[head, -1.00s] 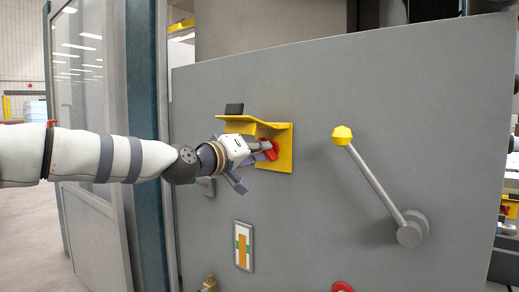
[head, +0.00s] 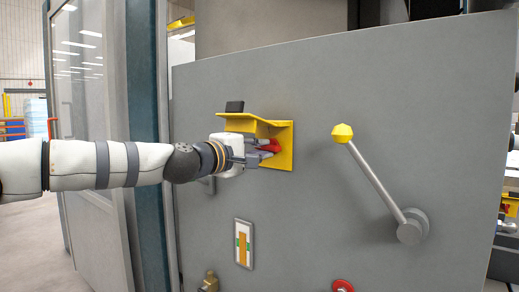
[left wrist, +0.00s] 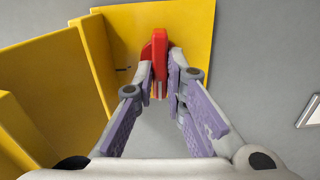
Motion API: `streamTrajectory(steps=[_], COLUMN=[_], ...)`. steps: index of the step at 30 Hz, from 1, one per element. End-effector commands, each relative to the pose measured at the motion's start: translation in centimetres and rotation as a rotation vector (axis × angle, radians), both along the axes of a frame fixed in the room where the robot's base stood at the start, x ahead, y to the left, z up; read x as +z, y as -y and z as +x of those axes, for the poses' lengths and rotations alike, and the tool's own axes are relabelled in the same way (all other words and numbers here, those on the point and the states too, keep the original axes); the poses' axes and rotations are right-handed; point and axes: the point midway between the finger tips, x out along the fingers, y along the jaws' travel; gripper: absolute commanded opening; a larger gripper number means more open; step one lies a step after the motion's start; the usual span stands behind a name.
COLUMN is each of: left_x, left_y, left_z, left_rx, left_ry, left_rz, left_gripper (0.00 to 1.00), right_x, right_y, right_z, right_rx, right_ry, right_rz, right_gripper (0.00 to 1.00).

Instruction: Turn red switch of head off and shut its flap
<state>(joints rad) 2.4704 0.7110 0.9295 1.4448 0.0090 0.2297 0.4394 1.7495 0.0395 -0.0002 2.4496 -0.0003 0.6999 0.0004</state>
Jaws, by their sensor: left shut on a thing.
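The red switch (head: 272,145) sits on a yellow plate (head: 286,158) on the grey panel. The yellow flap (head: 252,123) stands out from the plate's top edge, raised above the switch. My left gripper (head: 264,150) is under the flap, shut on the switch. In the left wrist view the two purple-padded fingers (left wrist: 163,88) close on both sides of the red switch (left wrist: 160,48), and the yellow flap (left wrist: 55,80) lies to their left. The fingers partly hide the switch. My right gripper is not in view.
A lever with a yellow knob (head: 342,134) stands out right of the plate. Below are a framed indicator (head: 243,244), a brass fitting (head: 209,282) and a red button (head: 342,286). The panel between is bare. A door frame (head: 150,130) is at the left.

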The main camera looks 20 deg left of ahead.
Motion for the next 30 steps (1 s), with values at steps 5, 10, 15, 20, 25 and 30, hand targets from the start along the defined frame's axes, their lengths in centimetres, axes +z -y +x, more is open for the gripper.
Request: streamTrajectory(steps=[5,10,15,20,25,30], left_x=[-0.06,-0.05,-0.04,-0.04,-0.03,-0.02], left_y=[0.09,0.09,0.09,0.09,0.09,0.06], left_z=[-0.02,-0.03,-0.03,-0.03,-0.02,-0.02], left_rx=[-0.003,-0.002,-0.002,-0.002,-0.002,-0.001], left_ry=[-0.018,-0.025,-0.026,-0.026,-0.025,-0.025], left_rz=[-0.046,-0.064,-0.068,-0.068,-0.069,-0.068], left_gripper=[0.00,0.00,0.00,0.00,0.32,0.32], right_x=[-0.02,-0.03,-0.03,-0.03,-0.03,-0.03], right_y=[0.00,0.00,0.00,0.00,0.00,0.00], right_z=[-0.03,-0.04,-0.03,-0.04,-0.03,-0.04], right_rx=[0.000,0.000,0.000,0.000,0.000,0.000], right_ry=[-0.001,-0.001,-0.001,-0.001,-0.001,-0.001], right_rz=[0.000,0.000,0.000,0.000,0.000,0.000], right_gripper=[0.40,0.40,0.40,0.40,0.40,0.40])
